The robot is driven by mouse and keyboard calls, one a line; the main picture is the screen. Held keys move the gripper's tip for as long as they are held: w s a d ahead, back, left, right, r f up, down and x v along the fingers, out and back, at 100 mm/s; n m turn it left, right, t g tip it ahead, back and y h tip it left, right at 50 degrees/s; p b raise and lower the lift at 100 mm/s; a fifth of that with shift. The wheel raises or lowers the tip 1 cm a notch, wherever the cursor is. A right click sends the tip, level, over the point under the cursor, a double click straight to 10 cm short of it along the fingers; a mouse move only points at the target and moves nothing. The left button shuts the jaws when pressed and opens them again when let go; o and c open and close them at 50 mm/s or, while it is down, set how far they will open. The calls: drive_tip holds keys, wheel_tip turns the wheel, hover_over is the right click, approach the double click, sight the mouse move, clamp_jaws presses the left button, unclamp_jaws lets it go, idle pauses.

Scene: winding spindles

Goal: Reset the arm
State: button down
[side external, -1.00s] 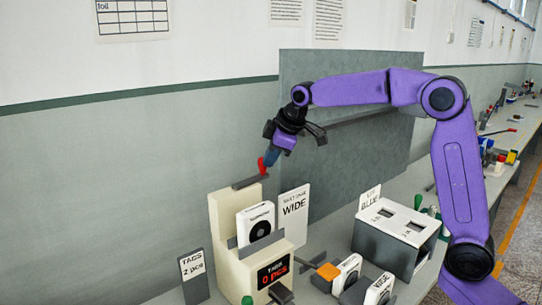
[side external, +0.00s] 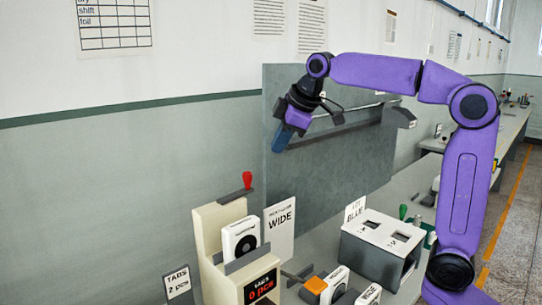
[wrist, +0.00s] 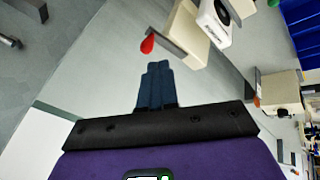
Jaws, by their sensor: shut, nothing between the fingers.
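My gripper (side external: 283,138) is shut and empty, its blue fingers pointing down in front of the grey panel. It hangs above and to the right of the red knob (side external: 247,180), clear of it. The knob stands upright on the dark lever of the cream machine (side external: 206,240). In the wrist view my gripper's fingers (wrist: 158,66) lie side by side, with the red knob (wrist: 147,45) beyond their tips. My purple arm reaches in from the right in the side view.
The machine holds a white spool box (side external: 240,238) above a display reading 0 pcs. A WIDE sign (side external: 280,229) stands beside it and a TABS 2 pcs card (side external: 178,284) at left. A white-topped box (side external: 382,236) stands at right. A grey panel (side external: 340,165) stands behind.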

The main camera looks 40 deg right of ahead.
drive_tip(key=shift+s+d+r, duration=0.1)
drive_tip(key=shift+s+r, duration=0.2)
drive_tip(key=shift+r, duration=0.15)
drive_tip(key=s+a+f+n+g, duration=0.1)
drive_tip(key=s+a+f+g, duration=0.1)
drive_tip(key=s+a+f, duration=0.35)
drive_tip(key=s+a+f+g, duration=0.2)
drive_tip(key=s+f, duration=0.5)
drive_tip(key=s, duration=0.4)
drive_tip(key=s+d+f+g, duration=0.1)
drive_tip(key=s+d+f, duration=0.1)
drive_tip(key=s+f, duration=0.3)
drive_tip(key=s+d+f+n+g, duration=0.1)
drive_tip(key=s+d+f, duration=0.2)
drive_tip(key=s, duration=0.9)
wheel_tip(320, 180, down, 2)
drive_tip(key=shift+f, duration=0.15)
